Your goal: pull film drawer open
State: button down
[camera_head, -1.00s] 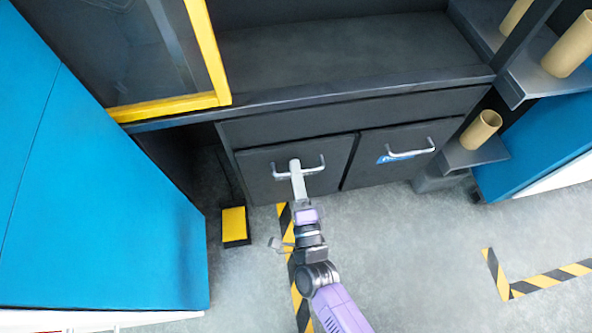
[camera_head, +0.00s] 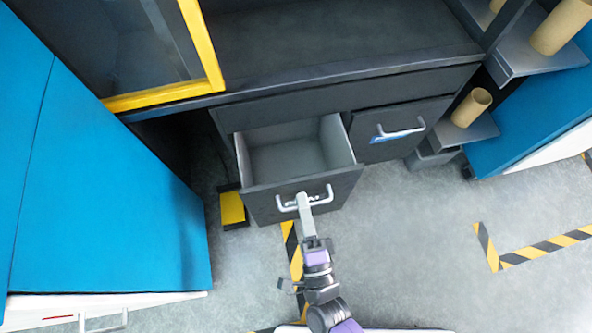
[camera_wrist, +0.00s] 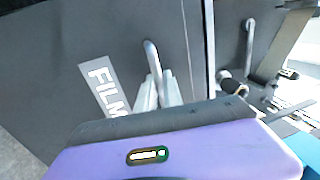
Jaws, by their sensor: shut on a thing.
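The film drawer (camera_head: 262,204) is the left one of two dark drawers under the counter. It stands pulled well out, and its light grey inside shows empty. Its front bears a "FILM" label, readable in the wrist view (camera_wrist: 103,85). My gripper (camera_head: 303,200) is shut on the drawer's silver bar handle (camera_head: 329,193), near its middle. In the wrist view my gripper (camera_wrist: 158,88) reaches the handle (camera_wrist: 152,55), and the fingers hide part of it.
The right drawer (camera_head: 400,118), with a blue label, is shut. A yellow-framed panel (camera_head: 165,95) stands above left. A blue cabinet (camera_head: 110,190) stands close on the left. Cardboard tubes (camera_head: 472,107) stand on right shelves. Grey floor in front is open, with striped tape (camera_head: 540,249).

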jog(key=r+v, duration=0.1)
jog(key=v, duration=0.7)
jog(key=shift+s+r, duration=0.25)
jog(key=shift+d, duration=0.1)
jog(key=c, duration=1.8)
grip_release()
jog(key=shift+o, duration=0.2)
jog(key=p+v, duration=0.1)
jog(key=v, duration=0.6)
jog(key=shift+s, duration=0.4)
jog(key=shift+f, duration=0.1)
